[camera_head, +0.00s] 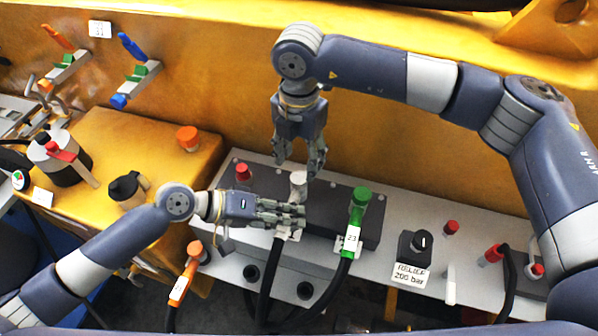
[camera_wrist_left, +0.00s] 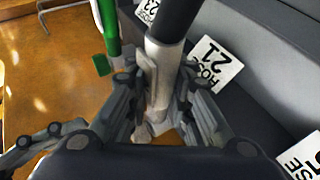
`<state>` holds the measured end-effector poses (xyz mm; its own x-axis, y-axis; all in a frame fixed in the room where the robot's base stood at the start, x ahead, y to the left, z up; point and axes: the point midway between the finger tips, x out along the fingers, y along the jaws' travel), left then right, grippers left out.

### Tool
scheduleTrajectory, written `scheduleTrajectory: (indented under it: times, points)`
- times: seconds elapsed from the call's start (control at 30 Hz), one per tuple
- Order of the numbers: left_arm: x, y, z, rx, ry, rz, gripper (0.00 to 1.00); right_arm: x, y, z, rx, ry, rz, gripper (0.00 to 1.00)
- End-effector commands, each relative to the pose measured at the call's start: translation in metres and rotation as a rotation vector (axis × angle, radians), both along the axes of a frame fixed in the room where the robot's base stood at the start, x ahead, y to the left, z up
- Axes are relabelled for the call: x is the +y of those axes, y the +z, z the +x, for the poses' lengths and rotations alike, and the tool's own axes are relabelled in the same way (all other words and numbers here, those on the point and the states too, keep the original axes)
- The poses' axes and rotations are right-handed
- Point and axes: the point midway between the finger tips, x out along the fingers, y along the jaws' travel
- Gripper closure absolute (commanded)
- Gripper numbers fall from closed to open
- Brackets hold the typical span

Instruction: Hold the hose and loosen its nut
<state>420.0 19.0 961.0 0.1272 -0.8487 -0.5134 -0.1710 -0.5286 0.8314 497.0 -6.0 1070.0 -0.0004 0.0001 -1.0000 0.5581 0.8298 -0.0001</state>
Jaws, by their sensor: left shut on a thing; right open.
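The hose with a pale grey end fitting is black and hangs down from the manifold in the head view (camera_head: 270,272). Its grey fitting also shows in the left wrist view (camera_wrist_left: 158,75), beside a white tag reading 21 (camera_wrist_left: 212,64). My left gripper (camera_head: 297,217) comes in from the left and is shut on this hose at its grey end; its fingers flank the fitting in the wrist view. The pale nut (camera_head: 298,179) sits just above, at the top of the fitting. My right gripper (camera_head: 300,163) is open, pointing down, with its fingertips close around or above the nut; contact cannot be told.
A green-ended hose (camera_head: 353,225) tagged 23 stands close on the right. An orange-ended hose (camera_head: 184,277) hangs at left. A black relief knob (camera_head: 416,245) and red caps (camera_head: 451,227) sit on the grey plate. The yellow wall rises behind.

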Motion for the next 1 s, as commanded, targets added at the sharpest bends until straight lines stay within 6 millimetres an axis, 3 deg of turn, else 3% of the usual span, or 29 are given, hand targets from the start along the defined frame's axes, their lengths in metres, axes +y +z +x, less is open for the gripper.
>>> scheduleTrajectory:
  times: [0.1,0.3,0.7,0.77,0.9,1.0]
  points:
    - [0.0,0.0,0.0,0.0,0.0,0.001,1.0,0.0,-0.024,-0.001,0.003,0.0,-0.001,0.48]
    - [0.0,0.0,0.0,0.0,0.0,0.001,1.0,0.0,-0.049,0.0,0.001,0.0,0.0,0.48]
    - [0.0,0.0,0.0,0.0,0.0,0.0,1.0,0.0,-0.057,0.0,0.0,0.001,0.0,0.48]
    - [0.0,0.0,0.0,0.0,0.0,0.0,1.0,0.0,-0.057,0.0,0.0,0.001,0.0,0.59]
    - [0.0,0.0,0.0,0.0,0.0,0.0,1.0,0.0,-0.057,0.0,0.0,0.001,0.0,0.91]
    - [0.0,0.0,0.0,0.0,0.0,0.0,1.0,0.0,-0.057,0.0,0.0,0.001,0.0,0.93]
